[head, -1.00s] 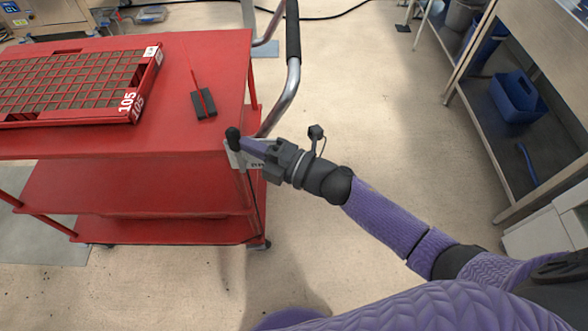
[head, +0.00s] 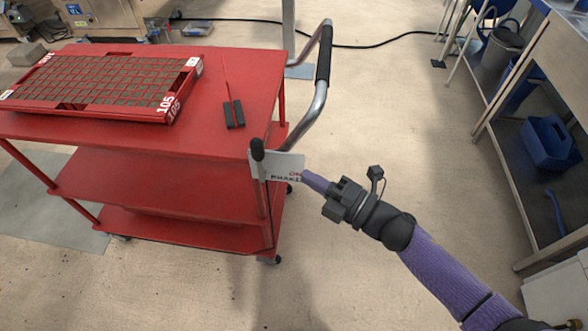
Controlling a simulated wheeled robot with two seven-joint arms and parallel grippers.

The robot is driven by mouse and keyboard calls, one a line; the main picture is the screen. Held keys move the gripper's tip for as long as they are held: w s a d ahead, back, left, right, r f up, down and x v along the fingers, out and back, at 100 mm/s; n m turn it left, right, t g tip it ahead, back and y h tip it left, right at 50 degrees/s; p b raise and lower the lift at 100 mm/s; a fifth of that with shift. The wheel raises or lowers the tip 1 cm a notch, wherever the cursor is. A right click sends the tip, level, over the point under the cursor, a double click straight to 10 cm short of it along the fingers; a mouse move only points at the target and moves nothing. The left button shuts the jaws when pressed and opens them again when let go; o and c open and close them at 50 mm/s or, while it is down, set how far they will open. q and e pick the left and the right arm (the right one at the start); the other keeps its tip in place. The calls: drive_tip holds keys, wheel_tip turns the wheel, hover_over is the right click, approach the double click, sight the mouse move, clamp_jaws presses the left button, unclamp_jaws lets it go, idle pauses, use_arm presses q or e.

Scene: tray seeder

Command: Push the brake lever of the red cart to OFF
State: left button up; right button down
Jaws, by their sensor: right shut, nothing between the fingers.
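The red cart (head: 170,165) stands at the left, with shelves below its top. Its brake lever has a black knob (head: 257,150) and stands roughly upright at the cart's near right corner. A white label plate (head: 287,165) sits behind the lever, with red and dark lettering partly readable; the red word looks like ON. My right gripper (head: 310,180) is shut and empty, its purple fingers pointing left at the plate's right edge. It is to the right of the lever, apart from the knob; whether it touches the plate I cannot tell. My left gripper is not in view.
A red seed tray (head: 170,108) marked 105 and a small black block with a red stick (head: 234,114) lie on the cart top. The cart's push handle (head: 323,65) rises behind the plate. A steel bench with a blue caddy (head: 548,143) stands right. Floor between is clear.

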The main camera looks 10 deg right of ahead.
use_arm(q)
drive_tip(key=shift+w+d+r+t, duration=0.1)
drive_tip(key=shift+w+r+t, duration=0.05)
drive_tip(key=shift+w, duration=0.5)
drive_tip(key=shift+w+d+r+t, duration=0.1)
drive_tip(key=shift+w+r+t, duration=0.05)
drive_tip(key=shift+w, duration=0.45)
use_arm(e)
drive_tip(key=v, duration=0.5)
drive_tip(key=shift+r, duration=0.25)
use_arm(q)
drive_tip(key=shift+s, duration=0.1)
